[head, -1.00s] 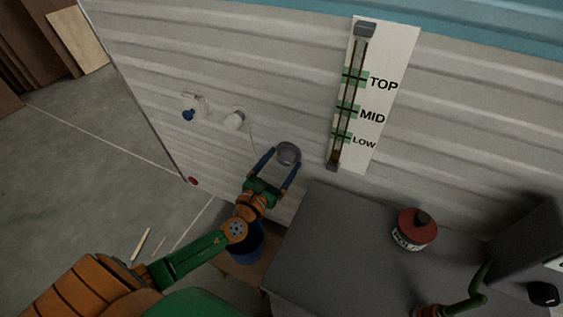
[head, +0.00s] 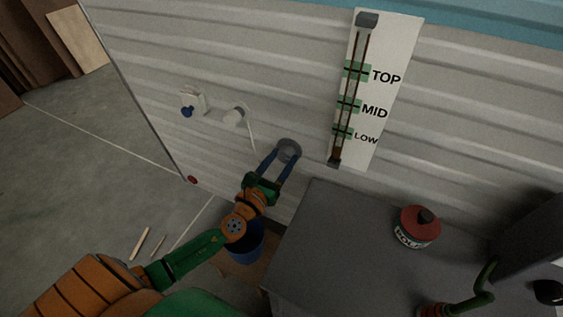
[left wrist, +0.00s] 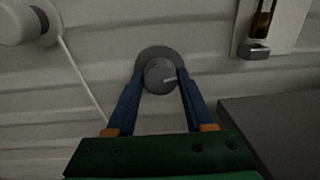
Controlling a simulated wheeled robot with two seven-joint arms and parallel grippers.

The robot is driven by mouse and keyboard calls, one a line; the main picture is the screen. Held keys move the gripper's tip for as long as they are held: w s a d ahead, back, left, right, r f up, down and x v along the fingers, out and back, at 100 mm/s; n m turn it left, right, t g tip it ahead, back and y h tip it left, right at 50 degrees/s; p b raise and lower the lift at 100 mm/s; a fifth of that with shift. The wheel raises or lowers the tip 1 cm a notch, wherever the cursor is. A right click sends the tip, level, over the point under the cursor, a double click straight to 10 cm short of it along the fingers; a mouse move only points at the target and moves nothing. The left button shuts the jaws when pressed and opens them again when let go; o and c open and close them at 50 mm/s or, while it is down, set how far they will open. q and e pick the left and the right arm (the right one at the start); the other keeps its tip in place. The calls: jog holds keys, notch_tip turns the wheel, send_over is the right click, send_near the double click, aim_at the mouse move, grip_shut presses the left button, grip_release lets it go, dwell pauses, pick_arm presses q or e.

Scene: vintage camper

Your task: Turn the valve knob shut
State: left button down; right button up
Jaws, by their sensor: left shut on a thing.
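The valve knob (head: 289,150) is a round grey knob on the ribbed camper wall, right of the white fittings. It also shows in the left wrist view (left wrist: 159,76), with a pale line on its face pointing right and slightly up. My left gripper (head: 284,157) reaches up to it with blue fingers. The fingers are shut on the knob, one on each side, as the left wrist view shows (left wrist: 158,84). My right gripper does not clearly show; only a green and orange part of an arm is at the lower right.
A gauge panel (head: 394,56) marked TOP, MID and LOW is right of the knob. White fittings (head: 233,117) are to its left. A grey counter (head: 331,240) with a red-topped can (head: 418,222) is at the lower right. A blue bucket (head: 246,246) stands below my left arm.

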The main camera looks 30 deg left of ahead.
pick_arm(q)
jog(key=n+b, duration=0.1)
jog(key=n, duration=0.3)
jog(key=shift+f+b, duration=0.2)
jog(key=shift+b, duration=0.2)
jog(key=n+b, duration=0.1)
jog(key=n, duration=0.2)
jog(key=shift+n, duration=0.3)
jog(key=n+b, duration=0.1)
jog(key=n, duration=0.2)
jog(key=shift+n+y, duration=0.3)
jog(key=shift+n, duration=2.4)
jog(key=shift+c, duration=1.4)
grip_release()
